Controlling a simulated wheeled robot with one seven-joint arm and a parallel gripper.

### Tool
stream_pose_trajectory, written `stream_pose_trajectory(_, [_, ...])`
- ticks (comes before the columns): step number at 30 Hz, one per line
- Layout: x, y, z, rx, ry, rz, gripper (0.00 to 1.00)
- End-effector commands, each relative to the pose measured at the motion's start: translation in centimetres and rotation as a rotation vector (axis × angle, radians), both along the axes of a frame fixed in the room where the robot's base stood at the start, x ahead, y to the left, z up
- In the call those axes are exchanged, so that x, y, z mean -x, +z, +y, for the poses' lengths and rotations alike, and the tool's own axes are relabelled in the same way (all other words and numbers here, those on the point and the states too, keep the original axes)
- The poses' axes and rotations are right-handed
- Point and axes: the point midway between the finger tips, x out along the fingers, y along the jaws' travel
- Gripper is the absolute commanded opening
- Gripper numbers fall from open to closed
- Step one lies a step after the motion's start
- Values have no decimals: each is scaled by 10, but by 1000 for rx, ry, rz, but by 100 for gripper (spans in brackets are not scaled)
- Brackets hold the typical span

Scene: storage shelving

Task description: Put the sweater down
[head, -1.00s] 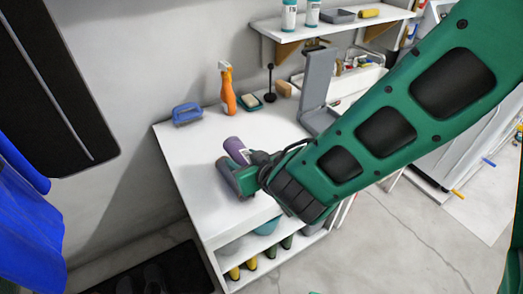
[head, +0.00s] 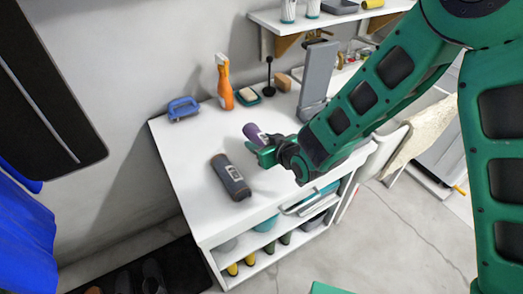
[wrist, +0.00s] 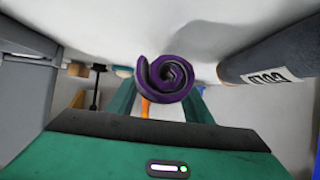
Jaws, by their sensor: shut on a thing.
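The sweater appears to be the purple rolled-up cloth (head: 254,132), its end a spiral in the wrist view (wrist: 166,78). My gripper (head: 264,152) is shut on it, with a green finger on each side in the wrist view. The roll is over the white table top (head: 190,150), right of its middle. I cannot tell whether it touches the surface. My fingers hide part of the roll.
A dark grey labelled cylinder (head: 231,177) lies left of my gripper. A blue brush (head: 183,108), orange spray bottle (head: 224,85), soap dish (head: 247,96) and black stand (head: 269,78) line the table's back.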

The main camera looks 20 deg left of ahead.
Motion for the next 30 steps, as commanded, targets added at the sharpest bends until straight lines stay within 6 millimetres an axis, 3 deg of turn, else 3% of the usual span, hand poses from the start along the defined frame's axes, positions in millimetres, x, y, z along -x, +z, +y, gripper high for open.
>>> stream_pose_trajectory(12, [0, -39, 1, -1, 2, 0, 10])
stream_pose_trajectory(23, [-1, -42, 1, -1, 1, 0, 10])
stream_pose_trajectory(24, [-1, -42, 0, -1, 1, 0, 56])
stream_pose_trajectory(26, [0, -42, 0, 0, 1, 0, 65])
stream_pose_trajectory(30, [0, -42, 0, 0, 1, 0, 65])
